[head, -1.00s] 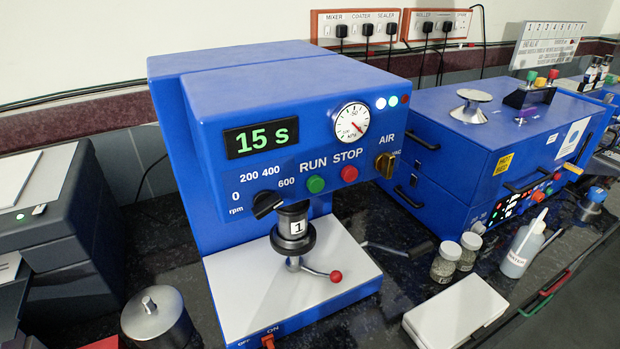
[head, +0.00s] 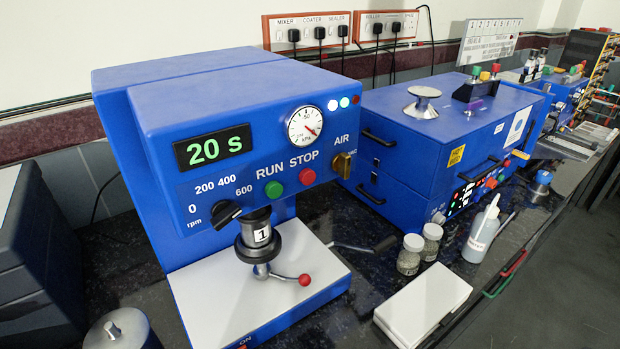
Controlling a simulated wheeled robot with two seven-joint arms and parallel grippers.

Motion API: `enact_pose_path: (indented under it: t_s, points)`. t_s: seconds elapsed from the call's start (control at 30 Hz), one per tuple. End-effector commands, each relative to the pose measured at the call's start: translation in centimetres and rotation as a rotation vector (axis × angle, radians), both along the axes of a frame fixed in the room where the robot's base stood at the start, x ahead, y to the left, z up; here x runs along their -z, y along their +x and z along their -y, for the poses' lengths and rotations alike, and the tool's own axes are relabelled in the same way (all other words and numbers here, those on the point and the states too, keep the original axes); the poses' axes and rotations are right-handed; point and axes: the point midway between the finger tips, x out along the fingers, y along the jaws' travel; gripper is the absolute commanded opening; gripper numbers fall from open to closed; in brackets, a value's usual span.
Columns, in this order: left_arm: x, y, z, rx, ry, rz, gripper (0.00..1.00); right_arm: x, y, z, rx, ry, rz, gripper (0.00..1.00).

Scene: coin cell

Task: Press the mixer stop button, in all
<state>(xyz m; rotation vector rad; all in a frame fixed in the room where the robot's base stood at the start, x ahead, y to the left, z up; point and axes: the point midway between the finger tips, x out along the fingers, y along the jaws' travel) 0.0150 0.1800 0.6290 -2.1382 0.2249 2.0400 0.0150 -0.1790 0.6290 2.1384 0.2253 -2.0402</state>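The blue mixer (head: 220,110) stands at the left centre of the head view. Its red STOP button (head: 307,177) is on the front panel under the word STOP, right of the green RUN button (head: 273,189). The display (head: 212,147) reads 20 S in green. The black rpm knob (head: 226,214) is at the panel's lower left, and a round gauge (head: 305,126) is above the STOP button. Neither of my grippers shows in the view.
A lever with a red ball (head: 304,279) sticks out below the vessel. Small jars (head: 410,255), a wash bottle (head: 482,230) and a white box (head: 423,303) stand to the right. A metal cylinder (head: 122,330) is at the lower left. A second blue machine (head: 440,135) stands beyond.

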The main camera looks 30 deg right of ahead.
Motion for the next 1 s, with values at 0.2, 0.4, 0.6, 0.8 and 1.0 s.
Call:
enact_pose_path:
  t_s: [0.2, 0.4, 0.6, 0.8, 1.0]
  points:
    - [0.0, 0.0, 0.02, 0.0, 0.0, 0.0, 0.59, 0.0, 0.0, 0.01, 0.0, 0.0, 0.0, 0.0]
    - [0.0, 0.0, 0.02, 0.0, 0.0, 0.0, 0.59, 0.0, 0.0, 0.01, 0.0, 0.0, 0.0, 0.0]
    - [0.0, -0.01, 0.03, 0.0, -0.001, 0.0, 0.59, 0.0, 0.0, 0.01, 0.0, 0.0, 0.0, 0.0]
    - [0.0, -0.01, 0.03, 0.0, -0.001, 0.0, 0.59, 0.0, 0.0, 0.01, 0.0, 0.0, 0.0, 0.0]
    - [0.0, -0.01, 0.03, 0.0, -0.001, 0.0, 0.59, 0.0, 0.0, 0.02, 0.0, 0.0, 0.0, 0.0]
